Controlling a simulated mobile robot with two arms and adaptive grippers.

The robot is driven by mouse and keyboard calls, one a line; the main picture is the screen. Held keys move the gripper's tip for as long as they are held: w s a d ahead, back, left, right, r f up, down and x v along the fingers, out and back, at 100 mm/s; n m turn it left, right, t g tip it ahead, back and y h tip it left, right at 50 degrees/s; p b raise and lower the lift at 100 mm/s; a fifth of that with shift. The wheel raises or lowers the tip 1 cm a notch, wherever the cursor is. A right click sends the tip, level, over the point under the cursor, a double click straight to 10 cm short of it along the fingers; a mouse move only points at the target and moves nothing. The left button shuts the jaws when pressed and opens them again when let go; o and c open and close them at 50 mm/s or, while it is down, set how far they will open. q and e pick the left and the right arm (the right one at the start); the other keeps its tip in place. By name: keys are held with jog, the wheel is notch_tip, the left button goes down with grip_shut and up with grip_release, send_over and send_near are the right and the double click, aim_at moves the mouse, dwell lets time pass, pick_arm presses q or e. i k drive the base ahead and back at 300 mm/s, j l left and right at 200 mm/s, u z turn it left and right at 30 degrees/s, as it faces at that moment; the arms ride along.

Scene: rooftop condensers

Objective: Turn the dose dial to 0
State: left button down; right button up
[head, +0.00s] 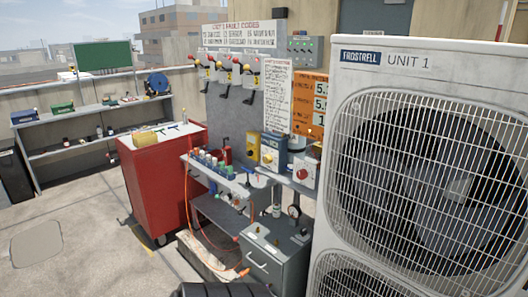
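Two small boxes with round dials stand on the grey bench (232,186) left of the big condenser. One is a white box (311,166) with a red knob (302,173) on its front. The other is a yellow box (269,157) with a small round pale dial on its face. I cannot tell which of them carries the dose dial, and the markings are too small to read. Neither of my grippers is in view.
The large white condenser (425,54) fills the right side. A red tool cabinet (150,190) stands left of the bench, and a grey drawer box (275,257) stands in front. An orange hose hangs down there. Open concrete floor (85,240) lies at the left.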

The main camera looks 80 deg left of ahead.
aim_at(267, 160)
jog(key=u, duration=2.35)
